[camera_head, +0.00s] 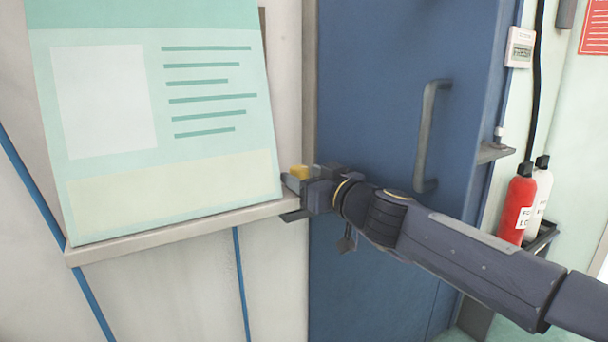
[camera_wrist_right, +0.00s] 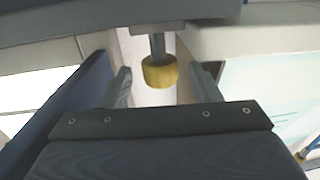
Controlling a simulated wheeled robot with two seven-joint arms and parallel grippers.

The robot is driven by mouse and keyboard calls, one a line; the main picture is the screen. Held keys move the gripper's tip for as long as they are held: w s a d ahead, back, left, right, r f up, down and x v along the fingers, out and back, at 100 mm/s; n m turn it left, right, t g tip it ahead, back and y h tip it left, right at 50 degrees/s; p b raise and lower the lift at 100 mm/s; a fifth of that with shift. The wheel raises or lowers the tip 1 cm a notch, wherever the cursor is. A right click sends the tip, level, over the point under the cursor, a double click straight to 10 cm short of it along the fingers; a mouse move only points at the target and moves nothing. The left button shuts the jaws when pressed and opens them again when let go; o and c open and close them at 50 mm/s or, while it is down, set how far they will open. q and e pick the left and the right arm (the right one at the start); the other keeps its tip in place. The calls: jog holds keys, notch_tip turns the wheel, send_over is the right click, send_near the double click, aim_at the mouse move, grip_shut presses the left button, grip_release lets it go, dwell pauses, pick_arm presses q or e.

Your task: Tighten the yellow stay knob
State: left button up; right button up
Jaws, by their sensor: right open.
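The yellow stay knob (camera_head: 298,172) shows at the right end of the shelf, partly hidden by my right gripper (camera_head: 296,190). In the right wrist view the knob (camera_wrist_right: 159,72) is a short yellow cylinder on a grey stem. There, my right gripper (camera_wrist_right: 165,88) is open, with one finger on each side of the knob. A gap shows between the knob and each finger. My left gripper is not in view.
A light shelf (camera_head: 180,232) holds a large teal board (camera_head: 115,185) left of the gripper. A blue door (camera_head: 380,70) with a grey handle (camera_head: 424,135) stands behind my right arm. A red extinguisher (camera_head: 517,208) and a white bottle (camera_head: 541,190) stand at the right.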

jog(key=shift+c, duration=0.4)
jog(key=c, duration=0.9)
jog(key=shift+s+a+f+m+t+h+b, duration=0.25)
jog(key=shift+m+t+h+b, duration=0.3)
jog(key=shift+h+b, duration=0.2)
jog(key=shift+a+r+m+t+h, duration=0.1)
jog(key=shift+r+m+t+h, duration=0.05)
jog(key=shift+m+t+h, duration=0.3)
jog(key=shift+a+r+m+t+h+p, duration=0.1)
jog(key=shift+r+m+t+h+p, duration=0.1)
jog(key=shift+m+h+p, duration=0.3)
jog(key=shift+a+r+m+t+h+p, duration=0.1)
jog(key=shift+m+t+h+p, duration=0.15)
jog(key=shift+h+p, duration=0.4)
jog(key=shift+f+m+t+h+p, duration=0.3)
jog(key=shift+m+h+p, duration=0.2)
jog(key=shift+h, duration=0.25)
jog(key=shift+d, duration=0.1)
